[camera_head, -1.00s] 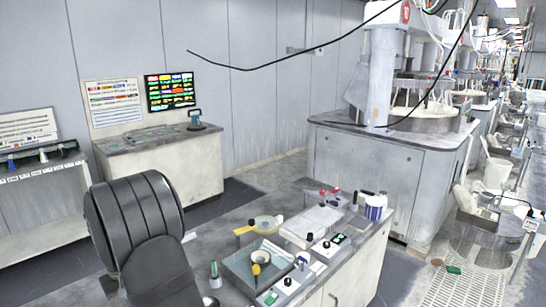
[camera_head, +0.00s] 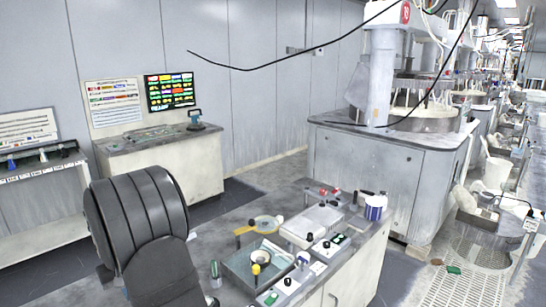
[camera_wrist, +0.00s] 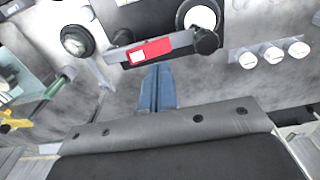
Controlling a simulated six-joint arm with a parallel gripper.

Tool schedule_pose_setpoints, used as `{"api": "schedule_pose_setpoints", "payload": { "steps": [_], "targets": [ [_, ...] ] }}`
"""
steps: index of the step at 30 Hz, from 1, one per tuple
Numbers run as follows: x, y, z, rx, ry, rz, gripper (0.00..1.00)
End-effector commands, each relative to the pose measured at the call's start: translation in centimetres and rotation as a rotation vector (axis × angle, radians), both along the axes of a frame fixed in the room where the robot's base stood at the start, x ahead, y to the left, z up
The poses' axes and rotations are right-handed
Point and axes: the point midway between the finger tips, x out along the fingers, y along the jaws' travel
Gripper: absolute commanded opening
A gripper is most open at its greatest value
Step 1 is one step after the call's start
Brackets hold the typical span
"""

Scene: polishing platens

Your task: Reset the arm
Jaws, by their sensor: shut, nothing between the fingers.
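My gripper (camera_wrist: 157,88) shows in the wrist view as two blue-grey fingers lying together, shut and empty. Below them is the dark mount of my own wrist. Beyond the fingertips is a grey bar with a red and white label (camera_wrist: 148,51); I cannot tell the distance between them, and no contact is clear. In the head view my dark ribbed arm stands at the lower left, left of the worktop, and my gripper cannot be made out there.
A large polishing machine (camera_head: 365,175) stands behind. A console (camera_head: 165,165) stands at the left wall. Black cables hang overhead.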

Motion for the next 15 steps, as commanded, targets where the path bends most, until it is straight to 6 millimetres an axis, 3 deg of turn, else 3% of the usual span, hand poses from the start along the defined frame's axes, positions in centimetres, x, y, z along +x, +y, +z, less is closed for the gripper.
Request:
{"api": "schedule_pose_setpoints", "payload": {
  "steps": [2, 13, 15],
  "targets": [
    [0.0, 0.0, 1.8, 0.003, -0.003, 0.0, 0.0],
    [-0.1, -0.1, -5.9, -0.004, 0.004, 0.0, 0.0],
    [0.1, 0.1, -3.5, 0.004, -0.004, 0.0, 0.0]
  ]
}}
